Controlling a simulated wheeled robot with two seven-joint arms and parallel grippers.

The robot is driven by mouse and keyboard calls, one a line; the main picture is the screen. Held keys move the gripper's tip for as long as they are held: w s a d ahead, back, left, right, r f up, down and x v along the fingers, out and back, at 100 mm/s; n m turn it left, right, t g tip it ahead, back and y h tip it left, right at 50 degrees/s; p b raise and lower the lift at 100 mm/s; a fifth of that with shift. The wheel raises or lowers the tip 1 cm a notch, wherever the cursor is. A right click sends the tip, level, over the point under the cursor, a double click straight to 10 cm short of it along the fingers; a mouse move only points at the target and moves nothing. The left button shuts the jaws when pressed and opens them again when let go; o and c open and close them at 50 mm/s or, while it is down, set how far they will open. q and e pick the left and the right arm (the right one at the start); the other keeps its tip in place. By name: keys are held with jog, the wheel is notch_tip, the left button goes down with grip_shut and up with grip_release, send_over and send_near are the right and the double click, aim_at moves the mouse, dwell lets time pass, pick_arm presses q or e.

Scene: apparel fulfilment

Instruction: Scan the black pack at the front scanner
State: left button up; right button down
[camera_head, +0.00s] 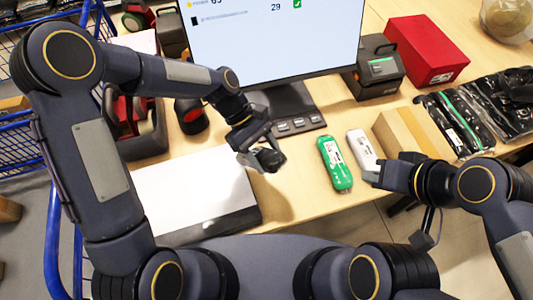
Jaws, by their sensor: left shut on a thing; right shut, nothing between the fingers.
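My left gripper (262,156) is shut on a small dark item (271,160), held above the table in front of the monitor; the fingers hide much of it, and I cannot tell whether it is the black pack. My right gripper (376,176) is shut and empty, close to the lower end of a white pack (362,149); I cannot tell if they touch. A red and black device (191,116), possibly a scanner, stands left of the monitor base. Several black packs in clear wrap (452,124) lie at the right.
A green pack (334,163) lies left of the white pack. A cardboard box (405,131), a red box (428,48) and a dark device (379,70) stand at the right. The monitor (272,38) rises behind my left gripper. A white-topped panel (194,190) lies at front left.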

pick_arm(q)
jog(key=s+d+r+p, duration=0.5)
jog(key=s+r, duration=0.2)
jog(key=r, duration=0.1)
jog(key=shift+s+d, duration=0.3)
jog(key=shift+s, duration=0.1)
dwell(0.6)
